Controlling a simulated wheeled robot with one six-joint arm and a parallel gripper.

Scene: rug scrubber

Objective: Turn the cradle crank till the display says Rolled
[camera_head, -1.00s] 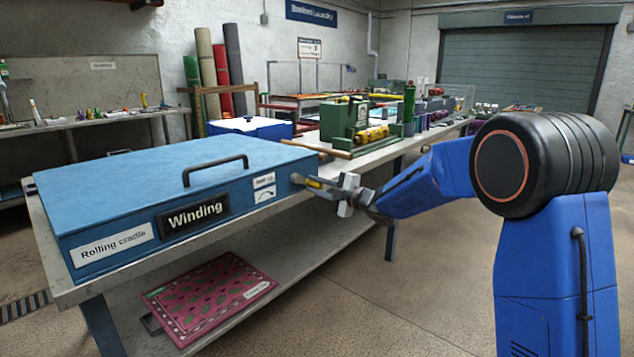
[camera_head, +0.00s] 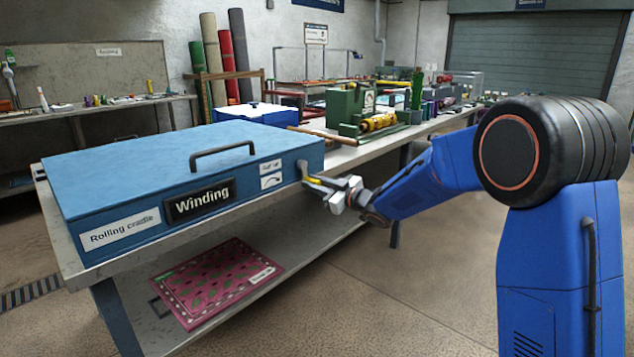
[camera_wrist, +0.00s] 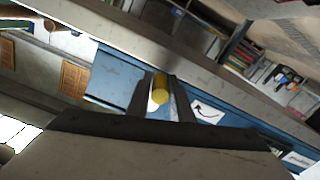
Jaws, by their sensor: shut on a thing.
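The rolling cradle (camera_head: 140,228) is a blue box with a closed lid and a black handle on top, standing on the workbench. Its display (camera_head: 198,200) reads "Winding". The crank (camera_head: 309,177) sits at the right end of the front face, beside a curved-arrow label (camera_head: 271,182). My gripper (camera_head: 328,187) is shut on the crank's yellow knob. In the wrist view the yellow knob (camera_wrist: 160,91) lies between my two fingers, with the blue cradle front and the arrow label behind it. The crank's arm is partly hidden by my gripper.
A pink patterned rug (camera_head: 220,282) lies on the bench's lower shelf. A green machine with a yellow roller (camera_head: 378,122) and a wooden rod (camera_head: 322,134) are on the bench behind. The floor in front of the bench is clear.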

